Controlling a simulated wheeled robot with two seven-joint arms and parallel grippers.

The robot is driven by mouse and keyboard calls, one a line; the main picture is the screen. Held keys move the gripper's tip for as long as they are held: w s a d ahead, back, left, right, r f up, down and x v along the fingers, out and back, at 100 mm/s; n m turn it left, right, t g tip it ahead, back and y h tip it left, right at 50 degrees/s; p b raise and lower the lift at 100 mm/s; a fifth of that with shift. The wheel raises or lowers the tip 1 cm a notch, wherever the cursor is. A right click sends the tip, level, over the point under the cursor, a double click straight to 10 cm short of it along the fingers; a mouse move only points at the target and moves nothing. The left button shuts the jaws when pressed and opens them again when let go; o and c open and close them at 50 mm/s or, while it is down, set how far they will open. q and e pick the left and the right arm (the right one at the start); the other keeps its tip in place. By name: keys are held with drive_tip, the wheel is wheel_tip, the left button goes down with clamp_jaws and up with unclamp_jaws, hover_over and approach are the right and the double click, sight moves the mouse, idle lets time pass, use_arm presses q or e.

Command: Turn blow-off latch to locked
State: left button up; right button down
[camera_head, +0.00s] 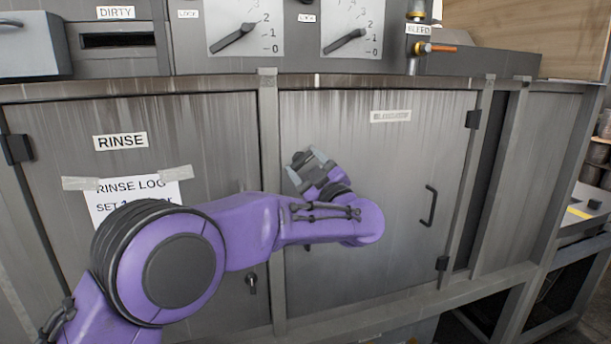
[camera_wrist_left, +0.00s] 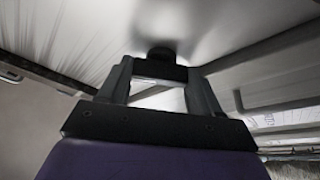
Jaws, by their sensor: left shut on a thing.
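My left gripper (camera_head: 306,162) is at the left part of the right-hand cabinet door (camera_head: 375,230) in the head view. In the left wrist view, its fingers (camera_wrist_left: 160,72) are closed around a small dark latch knob (camera_wrist_left: 160,52) that stands out from a grey metal surface. The latch is hidden by the gripper in the head view, so its angle cannot be told. The label (camera_head: 390,116) on this door is too blurred to read surely. My right gripper is not in view.
The left door, labelled RINSE (camera_head: 120,141), has its own small latch (camera_head: 251,283) low on its right side and a taped paper (camera_head: 135,195). A dark pull handle (camera_head: 429,206) sits on the right door. Dial plates (camera_head: 245,28) and a BLEED valve (camera_head: 418,29) are above the ledge.

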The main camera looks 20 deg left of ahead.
use_arm(q)
drive_tip(key=n+g, duration=0.1)
drive_tip(key=n, duration=0.2)
drive_tip(key=n+g+b, duration=0.1)
drive_tip(key=n, duration=0.1)
drive_tip(key=shift+n+g, duration=0.3)
drive_tip(key=shift+n, duration=0.1)
drive_tip(key=n+g, duration=0.1)
drive_tip(key=n, duration=0.2)
drive_tip(key=n+g+h+b, duration=0.1)
drive_tip(key=n, duration=0.1)
drive_tip(key=shift+w+d+r+n, duration=0.1)
drive_tip(key=shift+r+n, duration=0.05)
drive_tip(key=shift+n, duration=0.25)
drive_tip(key=o, duration=0.8)
drive_tip(key=b+v, duration=0.3)
drive_tip(key=v, duration=0.7)
drive_tip(key=shift+s+d, duration=0.15)
drive_tip(key=shift+s, duration=0.05)
drive_tip(key=shift+n, duration=0.3)
